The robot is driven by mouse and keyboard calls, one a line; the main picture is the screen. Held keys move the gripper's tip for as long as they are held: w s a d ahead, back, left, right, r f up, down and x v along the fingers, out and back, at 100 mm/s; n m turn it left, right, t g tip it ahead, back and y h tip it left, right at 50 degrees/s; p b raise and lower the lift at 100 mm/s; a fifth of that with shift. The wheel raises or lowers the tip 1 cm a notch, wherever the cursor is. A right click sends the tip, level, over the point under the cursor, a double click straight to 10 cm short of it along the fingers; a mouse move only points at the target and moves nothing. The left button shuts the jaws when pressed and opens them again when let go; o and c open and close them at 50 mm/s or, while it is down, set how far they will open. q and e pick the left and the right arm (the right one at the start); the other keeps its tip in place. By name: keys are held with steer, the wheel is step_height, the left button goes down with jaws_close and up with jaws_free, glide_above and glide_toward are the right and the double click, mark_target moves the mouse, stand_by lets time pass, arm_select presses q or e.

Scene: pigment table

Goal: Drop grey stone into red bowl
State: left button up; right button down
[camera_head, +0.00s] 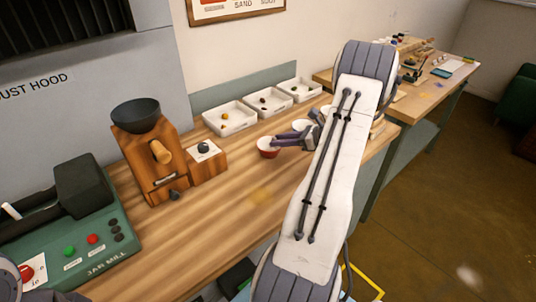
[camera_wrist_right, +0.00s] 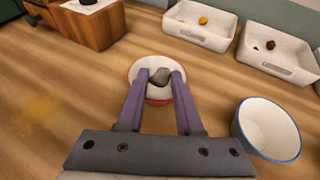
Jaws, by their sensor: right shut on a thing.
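The grey stone (camera_wrist_right: 160,78) is a small dark lump between the purple fingertips of my right gripper (camera_wrist_right: 159,74), which is shut on it. The red bowl (camera_wrist_right: 134,72) is white inside with a red rim and lies directly behind the stone in the right wrist view. In the head view the red bowl (camera_head: 267,153) stands on the wooden table, with my right gripper (camera_head: 276,141) at its right side, over its rim. The stone cannot be made out there. The exact height above the bowl is hard to tell. My left gripper is not in view.
A white bowl with a blue rim (camera_wrist_right: 268,130) stands right of the red bowl. White trays (camera_head: 231,117) with small lumps line the back. A wooden mill (camera_head: 150,160) with a dark bowl on top and a green jar mill (camera_head: 80,245) stand left. The table front is clear.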

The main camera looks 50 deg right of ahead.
steer(key=shift+c, duration=2.4)
jaws_free()
steer(key=shift+s, duration=0.1)
steer(key=v, duration=1)
steer(key=shift+s+b, duration=0.15)
steer(key=shift+b, duration=0.3)
